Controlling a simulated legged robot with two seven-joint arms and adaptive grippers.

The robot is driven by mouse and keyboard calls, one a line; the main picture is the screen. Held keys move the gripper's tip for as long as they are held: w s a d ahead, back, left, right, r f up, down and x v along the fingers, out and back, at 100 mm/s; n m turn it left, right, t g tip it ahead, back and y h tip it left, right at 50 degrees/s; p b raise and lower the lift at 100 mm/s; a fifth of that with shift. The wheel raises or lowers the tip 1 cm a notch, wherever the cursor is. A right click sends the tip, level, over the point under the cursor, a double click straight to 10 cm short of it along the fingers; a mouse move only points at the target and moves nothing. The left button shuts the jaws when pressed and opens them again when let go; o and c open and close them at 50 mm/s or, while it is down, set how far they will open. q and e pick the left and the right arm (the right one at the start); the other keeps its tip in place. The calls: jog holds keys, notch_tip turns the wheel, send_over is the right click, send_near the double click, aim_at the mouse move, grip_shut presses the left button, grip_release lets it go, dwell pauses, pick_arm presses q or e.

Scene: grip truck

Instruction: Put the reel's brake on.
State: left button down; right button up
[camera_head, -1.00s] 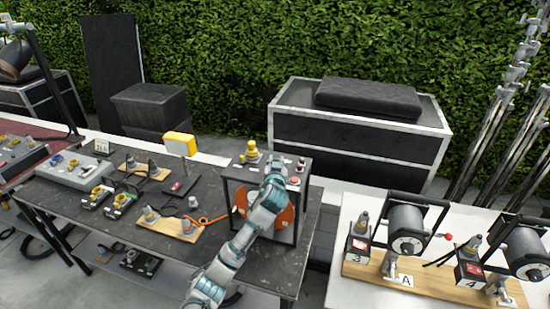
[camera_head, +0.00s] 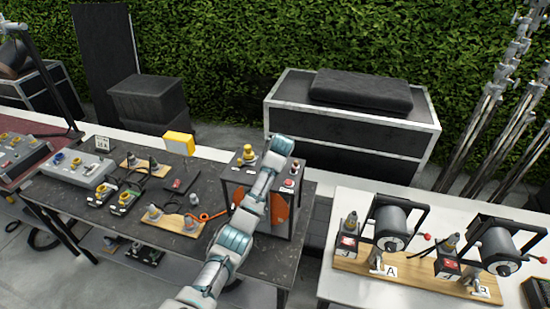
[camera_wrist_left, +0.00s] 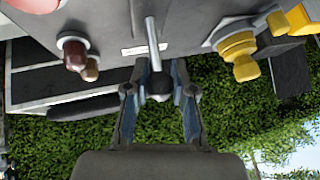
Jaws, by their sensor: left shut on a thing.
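The reel (camera_head: 277,212) is an orange drum in a dark box frame at the right end of the dark table, partly covered by my arm. In the left wrist view, a thin grey lever with a black ball end (camera_wrist_left: 158,86) stands out from the grey panel. My left gripper (camera_wrist_left: 159,74) has its fingers on either side of the lever, close to the ball, and is shut on it. In the head view, my left gripper (camera_head: 279,146) is over the top of the reel's box, its fingertips hidden. My right gripper is out of view.
A yellow knob (camera_wrist_left: 238,50) and a dark red knob (camera_wrist_left: 75,52) flank the lever on the panel. A red button (camera_head: 289,183) sits on the box top. Two grey drums (camera_head: 392,222) stand on the white table at right. An orange cable (camera_head: 207,215) lies left of the reel.

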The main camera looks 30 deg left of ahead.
pick_arm(q)
jog(key=shift+w+a+r+g, duration=0.1)
jog(key=shift+w+r+g, duration=0.25)
jog(key=shift+w+g, duration=0.15)
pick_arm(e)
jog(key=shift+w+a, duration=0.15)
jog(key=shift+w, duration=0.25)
pick_arm(q)
jog(key=c, duration=1.1)
grip_release()
jog(key=shift+w, duration=0.1)
jog(key=shift+o, duration=0.8)
jog(key=shift+w+f, duration=0.1)
jog(key=shift+f, duration=0.2)
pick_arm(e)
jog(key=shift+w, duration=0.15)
pick_arm(q)
jog(key=v, duration=1.2)
jog(key=shift+w+a, duration=0.15)
jog(key=shift+w, duration=0.05)
